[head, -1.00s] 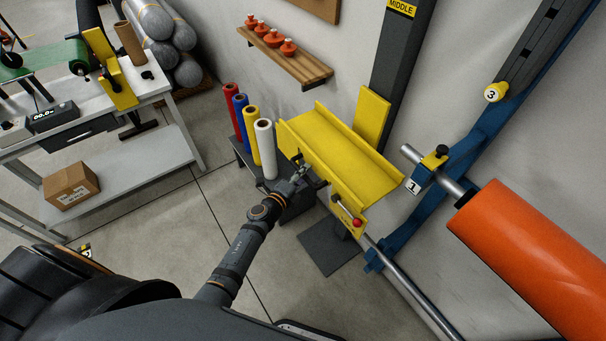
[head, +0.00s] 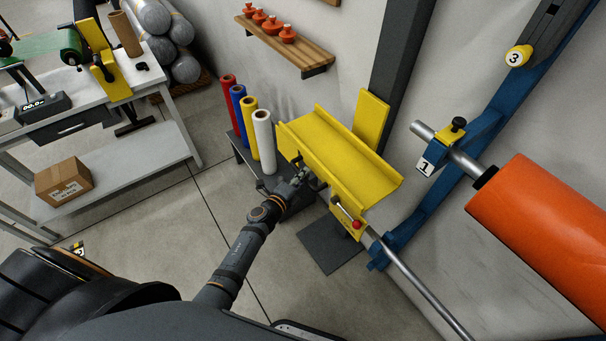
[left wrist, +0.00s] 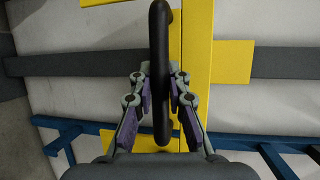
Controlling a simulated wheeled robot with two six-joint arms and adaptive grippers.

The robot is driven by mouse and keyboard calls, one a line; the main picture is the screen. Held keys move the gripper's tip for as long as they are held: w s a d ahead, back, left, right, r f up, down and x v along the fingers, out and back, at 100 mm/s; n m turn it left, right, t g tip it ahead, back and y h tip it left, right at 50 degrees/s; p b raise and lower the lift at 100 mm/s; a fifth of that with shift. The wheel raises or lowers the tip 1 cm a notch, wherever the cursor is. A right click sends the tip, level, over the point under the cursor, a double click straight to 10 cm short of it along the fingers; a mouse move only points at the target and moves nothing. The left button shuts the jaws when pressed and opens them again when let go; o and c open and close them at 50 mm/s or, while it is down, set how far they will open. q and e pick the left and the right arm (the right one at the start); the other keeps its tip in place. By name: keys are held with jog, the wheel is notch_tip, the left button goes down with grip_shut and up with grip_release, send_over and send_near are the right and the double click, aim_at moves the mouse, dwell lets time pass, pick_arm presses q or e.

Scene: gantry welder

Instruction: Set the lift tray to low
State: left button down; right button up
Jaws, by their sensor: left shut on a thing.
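The yellow lift tray (head: 340,155) is a trough on a dark upright column (head: 403,50), with a yellow back plate (head: 371,118) against the column. A red knob (head: 356,224) sits on the bracket below its front edge. My left gripper (head: 302,177) is at the tray's front left side, shut on a black handle. The left wrist view shows the black handle (left wrist: 160,35) upright between the fingers (left wrist: 160,78), in front of yellow parts. In the head view the handle is mostly hidden by the gripper. My right gripper is out of view.
An orange roll (head: 545,230) on a steel bar and a blue frame (head: 475,145) stand at the right. Several coloured rolls (head: 263,140) stand just left of the tray. A wooden shelf (head: 285,47) is on the wall behind. Open floor (head: 180,235) lies left of my arm.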

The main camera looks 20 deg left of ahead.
pick_arm(q)
notch_tip(320, 180, down, 16)
jog(key=b, duration=1.1)
jog(key=shift+s, duration=0.25)
jog(key=shift+r, duration=0.1)
jog(key=c, duration=1.3)
grip_release()
jog(key=v, duration=1.2)
jog(key=shift+r, duration=0.2)
jog(key=shift+w, duration=0.1)
